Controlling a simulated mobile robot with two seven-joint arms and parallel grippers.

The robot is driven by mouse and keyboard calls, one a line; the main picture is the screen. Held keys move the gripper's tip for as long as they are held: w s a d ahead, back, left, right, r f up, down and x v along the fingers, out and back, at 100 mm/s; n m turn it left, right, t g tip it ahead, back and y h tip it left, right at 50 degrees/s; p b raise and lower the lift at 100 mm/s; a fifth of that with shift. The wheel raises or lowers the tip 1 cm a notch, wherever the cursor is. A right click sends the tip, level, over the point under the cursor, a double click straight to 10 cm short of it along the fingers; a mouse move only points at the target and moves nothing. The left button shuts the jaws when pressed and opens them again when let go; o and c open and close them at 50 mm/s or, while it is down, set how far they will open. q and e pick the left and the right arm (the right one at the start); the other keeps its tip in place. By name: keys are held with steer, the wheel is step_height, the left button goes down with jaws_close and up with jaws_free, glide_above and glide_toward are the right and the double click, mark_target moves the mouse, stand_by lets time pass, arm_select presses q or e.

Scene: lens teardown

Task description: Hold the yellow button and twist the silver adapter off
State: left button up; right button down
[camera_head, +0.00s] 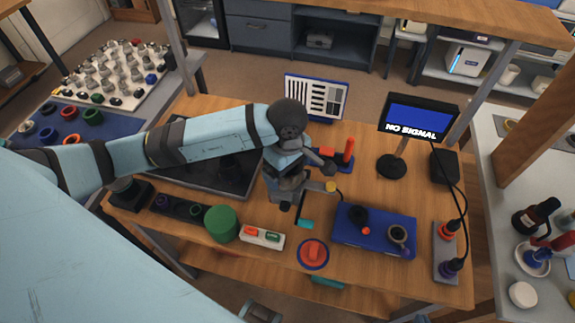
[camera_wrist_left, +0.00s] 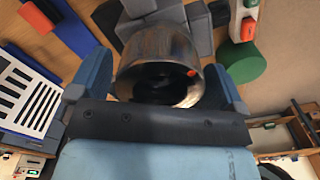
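My left gripper (camera_head: 288,190) is low over the middle of the table, pointing down, with its arm reaching in from the left. In the left wrist view, its two blue fingers (camera_wrist_left: 160,75) lie along both sides of a silver, hollow cylinder, the silver adapter (camera_wrist_left: 155,48). The fingertips look pressed to its sides, with no clear gap. A small red-orange mark shows inside its dark opening. In the head view my gripper hides the adapter. A small yellow round piece, likely the yellow button (camera_head: 331,186), is just right of my gripper. My right gripper cannot be made out.
A green cylinder (camera_head: 221,224) and a white block with orange and green switches (camera_head: 262,237) stand at the front. A blue tray (camera_head: 347,235) with dark parts is at right. Behind stand a striped chart (camera_head: 316,97) and a "NO SIGNAL" monitor (camera_head: 418,117).

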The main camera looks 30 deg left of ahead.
arm_select(q)
steer(key=c, duration=0.8)
steer(key=shift+n, duration=1.3)
steer(key=shift+r+p, duration=0.55)
steer(key=shift+r, duration=0.5)
steer(key=shift+r+p, duration=1.25)
steer(key=shift+r, duration=1.25)
